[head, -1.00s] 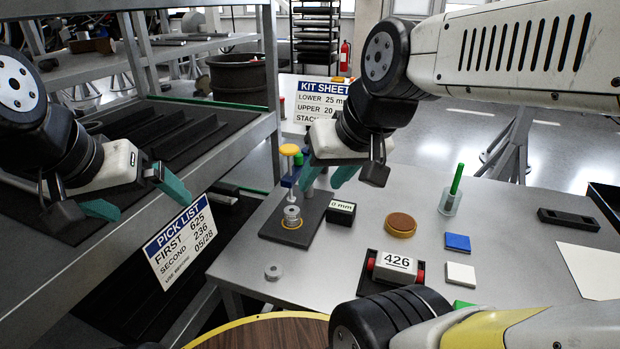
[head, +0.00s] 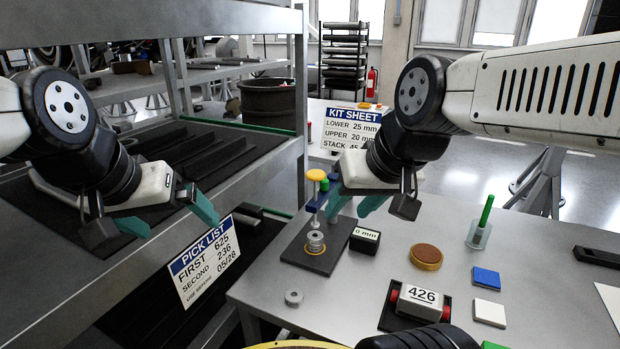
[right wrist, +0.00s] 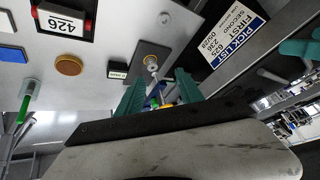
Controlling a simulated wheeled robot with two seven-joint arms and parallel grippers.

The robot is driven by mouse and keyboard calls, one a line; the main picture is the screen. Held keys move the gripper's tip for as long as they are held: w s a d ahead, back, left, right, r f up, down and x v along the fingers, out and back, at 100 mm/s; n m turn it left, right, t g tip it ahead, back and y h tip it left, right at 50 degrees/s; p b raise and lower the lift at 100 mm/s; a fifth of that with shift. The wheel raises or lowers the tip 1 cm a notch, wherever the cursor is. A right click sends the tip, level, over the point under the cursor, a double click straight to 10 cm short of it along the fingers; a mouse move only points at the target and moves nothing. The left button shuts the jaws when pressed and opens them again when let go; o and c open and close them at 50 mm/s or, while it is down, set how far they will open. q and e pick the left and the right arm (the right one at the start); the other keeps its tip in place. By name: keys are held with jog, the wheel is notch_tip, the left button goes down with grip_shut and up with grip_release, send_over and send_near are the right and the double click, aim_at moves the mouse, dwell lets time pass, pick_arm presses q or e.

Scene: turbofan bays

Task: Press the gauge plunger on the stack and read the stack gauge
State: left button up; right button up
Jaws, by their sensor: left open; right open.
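The gauge stand is a dark base plate (head: 335,238) on the table with a blue post and a yellow plunger knob (head: 317,175) on top. A stack of metal rings (head: 316,242) stands on the plate below the plunger, inside an orange ring mark. The gauge display (head: 365,238) beside it reads "0 mm". My right gripper (head: 350,206) is open and empty, just right of the gauge post. In the right wrist view its fingers (right wrist: 160,92) frame the stand, with the stack beyond. My left gripper (head: 172,222) is open and empty over the shelf edge at left.
A kit sheet (head: 350,130) stands behind, reading lower 25 mm, upper 20 mm. A pick list (head: 205,260) hangs at left. A loose ring (head: 293,297), brown disc (head: 426,256), "426" counter (head: 420,300), blue block (head: 486,278) and green-stick holder (head: 480,230) lie on the table.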

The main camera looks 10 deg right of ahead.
dwell(0.4)
jog(key=shift+w+r, duration=0.1)
jog(key=c, duration=0.5)
jog(key=shift+n+g, duration=0.5)
jog(key=shift+n, duration=0.4)
jog(key=w+r, duration=0.3)
jog(key=shift+w+d+r, duration=0.15)
jog(key=shift+w+r, duration=0.1)
jog(key=shift+w, duration=0.05)
grip_shut()
jog(key=w+a+r+n+g+h, duration=0.1)
jog(key=w+r+n, duration=0.3)
jog(key=w, duration=0.6)
jog(key=w+r+n+g+h, duration=0.1)
jog(key=w+r+n+g, duration=0.2)
jog(key=w, duration=0.7)
jog(key=shift+w+a+r+n+g, duration=0.15)
jog(key=shift+a+r+n+g, duration=0.35)
jog(key=shift+n, duration=0.4)
jog(key=shift+d+f, duration=0.15)
